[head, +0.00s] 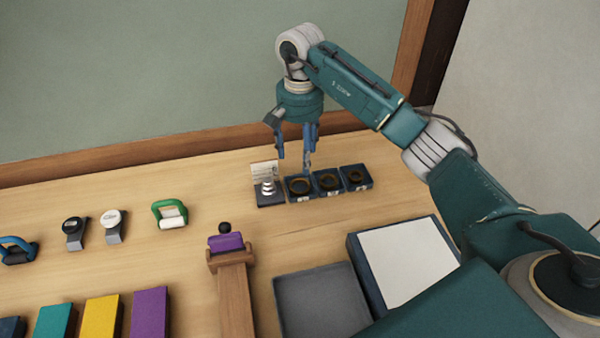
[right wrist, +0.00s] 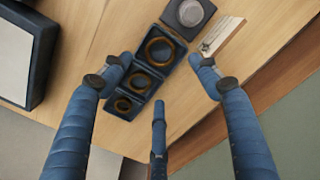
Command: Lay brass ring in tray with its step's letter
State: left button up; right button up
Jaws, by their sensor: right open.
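Three small dark blue trays stand in a row at the back of the bench: the left one (head: 288,198), the middle one (head: 317,192) and the right one (head: 366,183). Each holds a dark brass ring: a large one (right wrist: 148,49), a middle-sized one (right wrist: 133,83) and a small one (right wrist: 117,105). Letters on the trays are too small to read. My right gripper (head: 295,158) is open and empty, pointing down above the left end of the row. In the right wrist view its spread fingers (right wrist: 161,78) frame the trays. My left gripper is out of view.
Left of the trays stand a silver stepped piece (head: 267,188) on a dark base and a small card (head: 264,168). A grey tray (head: 318,300) and a blue-edged box with a white top (head: 408,260) lie nearer. A wooden post with a purple piece (head: 226,242) stands front centre.

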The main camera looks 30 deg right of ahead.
jog(key=shift+r+b, duration=0.35)
jog(key=shift+r, duration=1.9)
